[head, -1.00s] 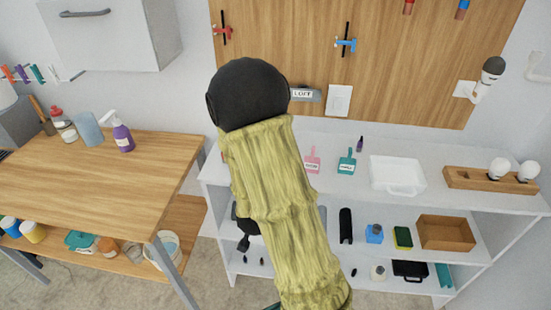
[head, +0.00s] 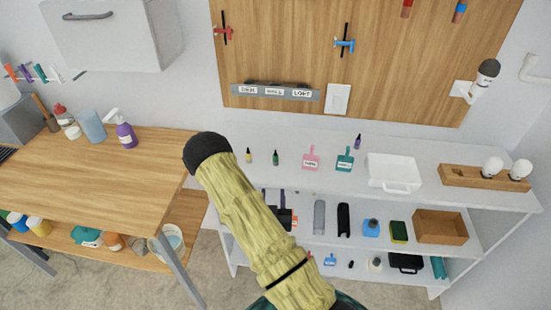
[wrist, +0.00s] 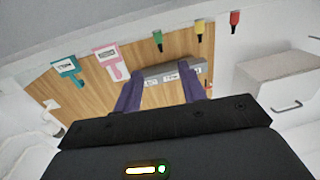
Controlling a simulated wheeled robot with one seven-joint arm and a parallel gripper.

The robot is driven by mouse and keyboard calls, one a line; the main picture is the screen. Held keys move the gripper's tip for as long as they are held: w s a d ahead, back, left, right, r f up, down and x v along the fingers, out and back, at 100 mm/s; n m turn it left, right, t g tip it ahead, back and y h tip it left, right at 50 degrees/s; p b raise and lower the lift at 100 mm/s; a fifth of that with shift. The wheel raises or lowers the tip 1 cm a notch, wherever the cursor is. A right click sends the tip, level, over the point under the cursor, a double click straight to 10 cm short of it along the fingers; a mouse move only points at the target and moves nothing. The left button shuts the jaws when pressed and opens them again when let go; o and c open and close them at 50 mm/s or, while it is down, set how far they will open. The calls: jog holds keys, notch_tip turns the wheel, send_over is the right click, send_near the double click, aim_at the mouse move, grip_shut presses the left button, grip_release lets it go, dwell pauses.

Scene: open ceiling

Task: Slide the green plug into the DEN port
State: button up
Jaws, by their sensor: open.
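The green plug (head: 276,157) stands on the white counter, beside a yellow plug (head: 249,155). In the wrist view, which is upside down, the green plug (wrist: 158,38) is above and beyond my fingertips. The port strip (head: 275,91) is on the wooden wall board; its left label reads DEN, the right one LOFT, and the middle label is hard to read. The port openings are not clear. My gripper (head: 274,191) has purple fingers, spread and empty, in front of the shelf below the counter. The fingers also show in the wrist view (wrist: 163,82), apart from the plugs.
A red plug (wrist: 234,20) shows beyond the yellow one in the wrist view. Pink (head: 311,158) and teal (head: 345,160) tagged tools, a purple bottle-like item (head: 357,141) and a white tray (head: 393,172) are right of the green plug. A wooden table (head: 90,175) is at left.

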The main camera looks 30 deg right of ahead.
jog(key=b, duration=0.7)
send_near(275, 158)
jog(key=p+x, duration=0.2)
jog(key=x, duration=0.3)
jog(key=shift+w+d+f, duration=0.1)
jog(key=shift+w+f, duration=0.05)
jog(key=shift+w, duration=0.25)
jog(key=p+x, duration=0.1)
jog(key=x, duration=0.1)
jog(key=p+x, duration=0.1)
jog(key=x, duration=0.1)
jog(key=shift+w+d+r+p, duration=0.15)
jog(key=shift+d+r+p, duration=0.1)
jog(key=shift+d+p, duration=0.1)
jog(key=shift+w+d+f, duration=0.1)
jog(key=shift+w, duration=0.2)
